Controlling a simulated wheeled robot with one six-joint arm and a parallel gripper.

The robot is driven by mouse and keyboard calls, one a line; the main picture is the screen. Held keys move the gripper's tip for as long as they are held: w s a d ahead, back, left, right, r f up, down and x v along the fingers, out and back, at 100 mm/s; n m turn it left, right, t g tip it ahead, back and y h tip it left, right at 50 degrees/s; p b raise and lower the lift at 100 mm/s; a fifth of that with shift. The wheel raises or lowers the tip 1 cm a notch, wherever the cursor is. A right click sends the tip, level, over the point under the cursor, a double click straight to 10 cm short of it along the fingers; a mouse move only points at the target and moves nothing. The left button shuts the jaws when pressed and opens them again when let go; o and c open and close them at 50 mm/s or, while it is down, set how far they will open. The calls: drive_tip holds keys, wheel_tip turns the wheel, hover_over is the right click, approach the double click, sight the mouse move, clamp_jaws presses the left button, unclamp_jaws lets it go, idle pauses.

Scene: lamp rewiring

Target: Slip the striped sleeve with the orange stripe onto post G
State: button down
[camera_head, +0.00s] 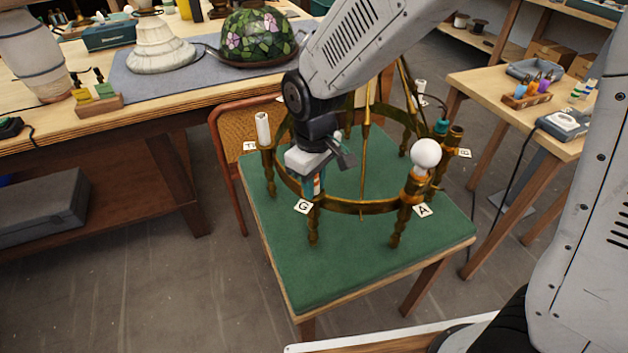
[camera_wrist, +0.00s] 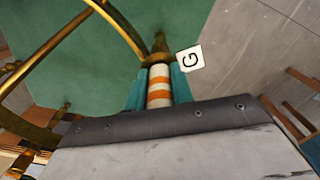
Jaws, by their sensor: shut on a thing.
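My gripper (camera_head: 316,186) is shut on the white sleeve with orange stripes (camera_wrist: 159,88), held upright between its teal fingers. It is over post G (camera_head: 313,222), a brass arm end on the ring of the lamp frame, with a white card marked G (camera_head: 303,207) beside it. In the wrist view the sleeve's far end lines up with the brass cup of post G (camera_wrist: 159,57) and appears to meet it. I cannot tell whether the sleeve is around the post or only just above it. The card G (camera_wrist: 190,59) lies to the right there.
Post A (camera_head: 416,190) carries a white round bulb (camera_head: 426,154) to the right. A white sleeve (camera_head: 263,130) stands on a post at the left. The brass frame rests on a green-topped table (camera_head: 350,270). A side table (camera_head: 480,85) stands at the right.

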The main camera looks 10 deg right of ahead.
idle(0.4)
drive_tip(key=c, duration=1.1)
unclamp_jaws()
drive_tip(key=shift+f, duration=0.1)
drive_tip(key=shift+r, duration=2.6)
